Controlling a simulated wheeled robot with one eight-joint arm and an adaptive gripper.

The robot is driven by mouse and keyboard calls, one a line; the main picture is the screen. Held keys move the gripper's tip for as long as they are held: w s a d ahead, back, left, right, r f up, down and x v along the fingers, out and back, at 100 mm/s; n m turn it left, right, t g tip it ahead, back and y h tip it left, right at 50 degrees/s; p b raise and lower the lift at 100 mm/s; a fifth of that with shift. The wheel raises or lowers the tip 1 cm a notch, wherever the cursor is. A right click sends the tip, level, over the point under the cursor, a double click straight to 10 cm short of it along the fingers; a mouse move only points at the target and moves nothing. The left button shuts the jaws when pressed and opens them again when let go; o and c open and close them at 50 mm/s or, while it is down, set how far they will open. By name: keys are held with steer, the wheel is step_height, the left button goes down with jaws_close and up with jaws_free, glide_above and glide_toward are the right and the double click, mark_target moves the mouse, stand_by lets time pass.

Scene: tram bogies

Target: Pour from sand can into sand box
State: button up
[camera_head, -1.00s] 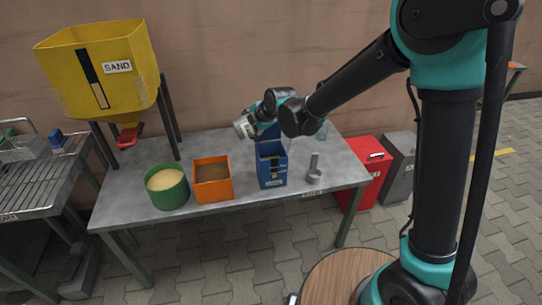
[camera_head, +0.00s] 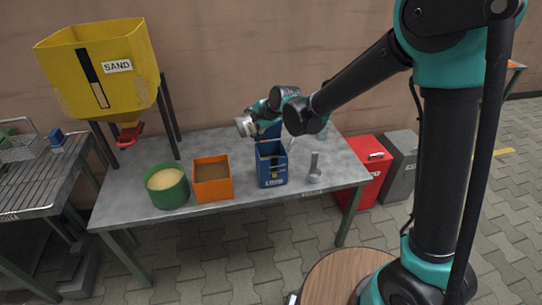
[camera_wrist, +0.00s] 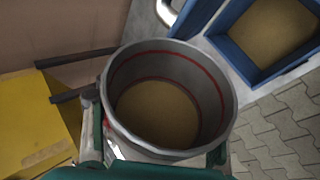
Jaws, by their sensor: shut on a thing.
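The grey sand can (camera_head: 245,126) is in my gripper (camera_head: 253,118), above the back of the table. In the wrist view the box (camera_wrist: 235,57) is at upper right, apart from the can, with sand inside.
An orange box (camera_head: 212,190) with brown fill and a green tub (camera_head: 168,197) of pale sand stand left of the blue box. A grey upright tool (camera_head: 314,166) stands right of it. A yellow sand hopper (camera_head: 100,65) is at left. The table's front-left (camera_head: 125,215) is bare.

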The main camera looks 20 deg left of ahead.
steer(key=shift+w+r+m+g+y+p, duration=0.1)
steer(key=shift+r+m+g+y+p, duration=0.4)
steer(key=shift+y, duration=0.1)
steer(key=shift+c, duration=0.2)
stand_by(2.4)
steer(key=shift+o, duration=0.2)
steer(key=shift+s+a+f+n+t+h, duration=0.15)
steer(key=shift+s+f+n+t+h, duration=0.05)
steer(key=shift+f+n+t+h, duration=0.45)
steer(key=shift+s+a+f+h, duration=0.1)
steer(key=shift+a+f+h, duration=0.05)
steer(key=shift+h, duration=0.2)
